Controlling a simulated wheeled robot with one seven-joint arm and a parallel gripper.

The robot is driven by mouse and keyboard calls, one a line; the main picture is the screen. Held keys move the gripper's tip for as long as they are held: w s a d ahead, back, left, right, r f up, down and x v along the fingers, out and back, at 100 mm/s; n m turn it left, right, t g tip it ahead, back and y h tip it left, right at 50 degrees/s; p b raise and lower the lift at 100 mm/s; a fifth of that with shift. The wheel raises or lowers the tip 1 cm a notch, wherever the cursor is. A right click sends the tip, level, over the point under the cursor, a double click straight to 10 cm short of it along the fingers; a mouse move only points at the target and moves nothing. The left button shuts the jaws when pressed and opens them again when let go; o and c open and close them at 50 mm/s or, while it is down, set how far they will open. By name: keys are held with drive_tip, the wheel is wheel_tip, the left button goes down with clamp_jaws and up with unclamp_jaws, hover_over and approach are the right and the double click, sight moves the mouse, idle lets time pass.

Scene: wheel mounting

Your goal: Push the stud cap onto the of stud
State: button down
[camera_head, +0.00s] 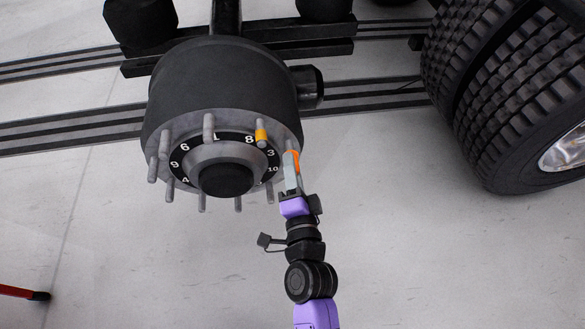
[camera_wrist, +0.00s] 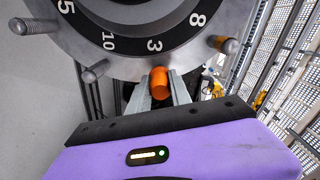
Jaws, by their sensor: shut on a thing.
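The wheel hub (camera_head: 180,125) is a dark drum with a grey flange and a ring of protruding grey studs around a numbered black plate. My gripper (camera_head: 293,163) is at the flange's right side, shut on an orange stud cap (camera_wrist: 160,81). In the wrist view the cap sits between the fingertips (camera_wrist: 160,93), close to the flange below the number 3. In the head view the cap (camera_head: 297,157) is at the right-hand stud, mostly behind the fingers. I cannot tell how far the stud is inside it. Another stud, near the 8, carries an orange-yellow band (camera_head: 261,134).
Bare studs (camera_head: 209,127) stick out around the flange, including one (camera_wrist: 95,71) left of my fingers in the wrist view. A large pair of black tyres (camera_head: 500,90) stands at the right.

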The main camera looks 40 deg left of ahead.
drive_tip(key=shift+w+a, duration=0.15)
drive_tip(key=shift+a, duration=0.05)
drive_tip(key=shift+w+a, duration=0.25)
drive_tip(key=shift+a, duration=0.1)
idle(0.4)
drive_tip(key=c, duration=1.1)
unclamp_jaws()
